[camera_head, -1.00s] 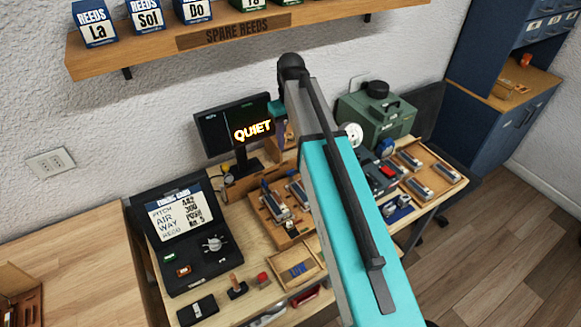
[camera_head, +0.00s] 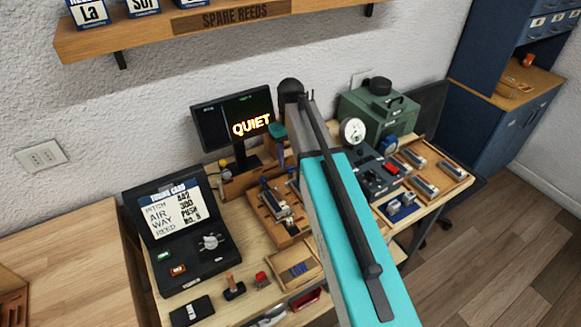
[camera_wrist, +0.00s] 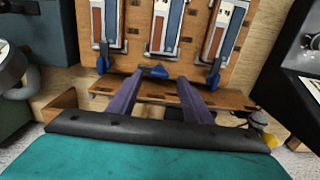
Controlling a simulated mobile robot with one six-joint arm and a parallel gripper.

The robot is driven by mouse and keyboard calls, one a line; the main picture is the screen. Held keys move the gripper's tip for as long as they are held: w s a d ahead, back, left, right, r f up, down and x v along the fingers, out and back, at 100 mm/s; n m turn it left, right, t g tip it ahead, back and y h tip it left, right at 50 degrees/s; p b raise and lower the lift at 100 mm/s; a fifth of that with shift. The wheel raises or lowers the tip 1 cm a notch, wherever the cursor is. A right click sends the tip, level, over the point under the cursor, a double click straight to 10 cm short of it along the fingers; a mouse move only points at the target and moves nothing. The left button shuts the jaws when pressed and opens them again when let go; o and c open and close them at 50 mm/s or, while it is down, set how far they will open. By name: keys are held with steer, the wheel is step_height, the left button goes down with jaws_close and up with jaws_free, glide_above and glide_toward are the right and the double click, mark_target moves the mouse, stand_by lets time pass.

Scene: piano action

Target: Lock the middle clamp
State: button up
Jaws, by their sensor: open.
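In the wrist view a wooden board (camera_wrist: 141,47) holds three metal reed clamps side by side. The middle clamp (camera_wrist: 166,27) has a blue lever (camera_wrist: 155,72) at its near end. The left clamp has a blue lever (camera_wrist: 103,63), and the right clamp has another (camera_wrist: 213,78). My gripper (camera_wrist: 157,80) is open, its two purple fingers on either side of the middle lever. Whether they touch it I cannot tell. In the head view the board (camera_head: 290,237) is partly hidden behind my arm.
A monitor reading QUIET (camera_head: 233,120) stands behind the board. A black tuning case (camera_head: 180,235) is at left, a small wooden tray (camera_head: 295,270) in front. A green machine (camera_head: 380,110) and a reed tray (camera_head: 450,172) are at right. A wooden shelf (camera_head: 150,42) hangs above.

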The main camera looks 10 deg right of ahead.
steer(key=shift+f+b, duration=0.6)
steer(key=shift+f, duration=0.75)
steer(key=c, duration=1.1)
steer(key=shift+o, duration=0.2)
